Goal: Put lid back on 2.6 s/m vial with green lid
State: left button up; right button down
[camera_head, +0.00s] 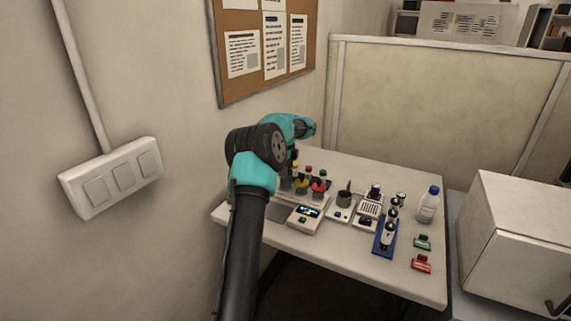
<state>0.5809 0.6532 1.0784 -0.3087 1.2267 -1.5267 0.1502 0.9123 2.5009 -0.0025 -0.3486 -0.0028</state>
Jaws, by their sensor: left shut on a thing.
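My left arm rises from the bottom of the head view and bends over the table's far left. My left gripper (291,176) is mostly hidden behind the arm. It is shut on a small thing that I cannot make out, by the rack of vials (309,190). Several vials with coloured caps stand there, among them red and yellow ones. A green cap (322,173) shows at the right of the group. I cannot read any labels, so I cannot tell which vial is the 2.6 s/m one. My right gripper is not in view.
On the white table (344,259) stand a device with a lit display (305,218), a dark cup on a base (344,200), a blue stand (385,237) and a bottle (428,206). Green (422,242) and red (421,264) items lie at right. The front edge is clear.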

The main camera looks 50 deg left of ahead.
pick_arm(q)
jog(key=shift+f, duration=1.2)
jog(key=shift+f, duration=0.15)
dwell(1.3)
jog(key=o, duration=1.2)
jog(key=shift+r, duration=3.5)
jog(key=shift+c, duration=0.5)
grip_shut()
